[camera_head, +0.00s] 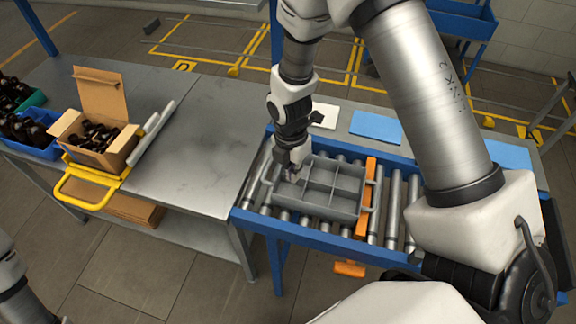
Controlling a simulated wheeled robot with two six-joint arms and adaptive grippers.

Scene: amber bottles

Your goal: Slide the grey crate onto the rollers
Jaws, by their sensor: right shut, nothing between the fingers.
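The grey crate (345,212), open and split into compartments, sits on the rollers (395,205) of a blue-framed conveyor. Its right side is close to an orange bar (366,190) across the rollers. My right gripper (290,178) is shut with nothing between its fingers, at the left end of the crate. It partly hides that end, and I cannot tell whether it touches the crate. The compartments that show look empty. Part of my left arm shows at the lower left edge, but its gripper is out of view.
A grey metal table (190,140) adjoins the conveyor on the left. On it are a cardboard box (118,150) of amber bottles, a yellow-handled cart or tray (85,190), and blue and green bins (35,150) with bottles. Blue sheets (376,127) lie behind the rollers.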

